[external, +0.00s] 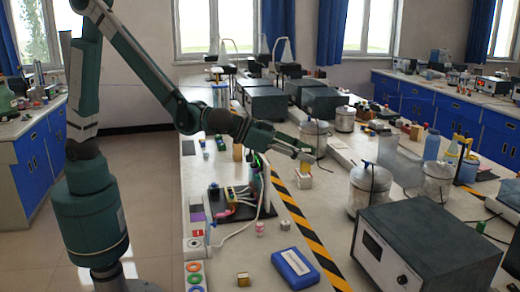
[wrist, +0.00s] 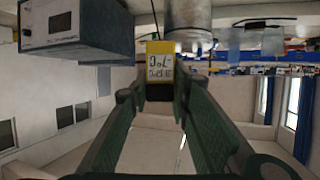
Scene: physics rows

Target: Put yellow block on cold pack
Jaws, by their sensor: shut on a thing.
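My gripper (external: 307,158) is above the right part of the workbench, beside the black-and-yellow striped tape. It is shut on the yellow block (wrist: 160,46), which sits between the fingertips in the wrist view. The block has a yellow band, a white label with dark lettering and a dark lower part. In the external view the held block is small and partly hidden by the fingers. The cold pack (external: 295,268), a blue flat rectangle with a pale label, lies at the bench's front, well below and nearer the camera than my gripper. Nothing is seen lying on it.
A large grey instrument box (external: 425,250) stands to the right of the cold pack. Metal canisters (external: 370,185) stand behind it. A wired board (external: 235,205), a small brown-yellow block (external: 243,279) and tape rolls (external: 195,279) are to the left. Bench around the cold pack is mostly clear.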

